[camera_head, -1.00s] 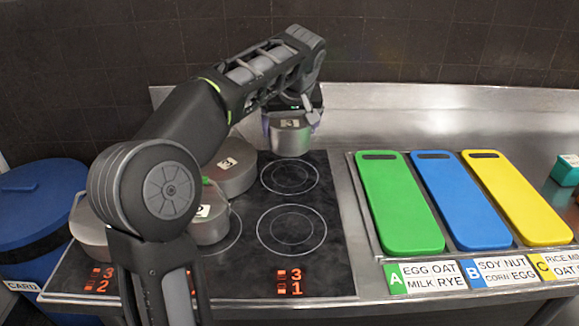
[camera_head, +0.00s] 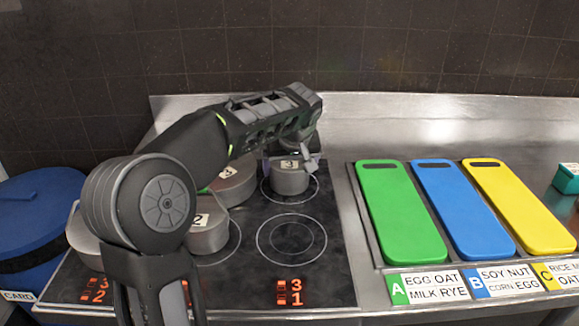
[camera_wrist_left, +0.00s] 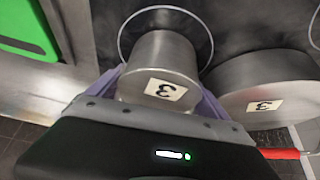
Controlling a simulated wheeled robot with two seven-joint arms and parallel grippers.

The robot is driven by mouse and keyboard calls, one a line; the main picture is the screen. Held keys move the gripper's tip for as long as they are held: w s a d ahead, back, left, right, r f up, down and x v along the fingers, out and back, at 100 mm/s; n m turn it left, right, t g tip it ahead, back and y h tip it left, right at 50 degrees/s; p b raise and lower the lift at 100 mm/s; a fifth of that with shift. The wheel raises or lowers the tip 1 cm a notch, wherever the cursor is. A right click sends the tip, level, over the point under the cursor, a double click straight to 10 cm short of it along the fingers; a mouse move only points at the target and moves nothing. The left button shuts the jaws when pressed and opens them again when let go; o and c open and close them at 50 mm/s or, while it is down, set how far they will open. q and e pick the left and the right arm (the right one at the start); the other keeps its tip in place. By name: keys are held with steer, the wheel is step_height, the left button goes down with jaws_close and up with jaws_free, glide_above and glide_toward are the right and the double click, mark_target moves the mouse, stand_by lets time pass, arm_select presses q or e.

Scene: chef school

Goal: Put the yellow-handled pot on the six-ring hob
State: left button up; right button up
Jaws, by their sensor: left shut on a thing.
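My left gripper (camera_wrist_left: 165,92) is shut on a small steel pot (camera_head: 289,180) with a "3" label, and its lilac fingers lie on both sides of it. The pot (camera_wrist_left: 161,65) is upright at the back right ring of the black hob (camera_head: 325,255). It looks down on or very close to the glass, but I cannot tell if it touches. Its handle is hidden, so I see no yellow. My right gripper is not in view.
A wider "3" pot (camera_head: 235,184), with a red handle (camera_wrist_left: 280,154) beside it in the wrist view, a "2" pot (camera_head: 207,236) and another pot (camera_head: 83,240) stand on the hob's left part. The front right ring (camera_head: 291,240) is bare. Green (camera_head: 400,215), blue and yellow boards lie right.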

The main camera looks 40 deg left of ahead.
arm_select(q)
steer(key=shift+r, duration=0.1)
steer(key=shift+f+b, duration=0.3)
steer(key=o, duration=1.5)
steer(key=shift+r, duration=0.1)
steer(key=shift+r, duration=0.1)
steer(key=shift+r+p, duration=0.2)
steer(key=shift+p, duration=0.2)
steer(key=v, duration=1.1)
steer(key=shift+s+d+r, duration=0.15)
steer(key=shift+s+r, duration=0.05)
steer(key=shift+r, duration=0.05)
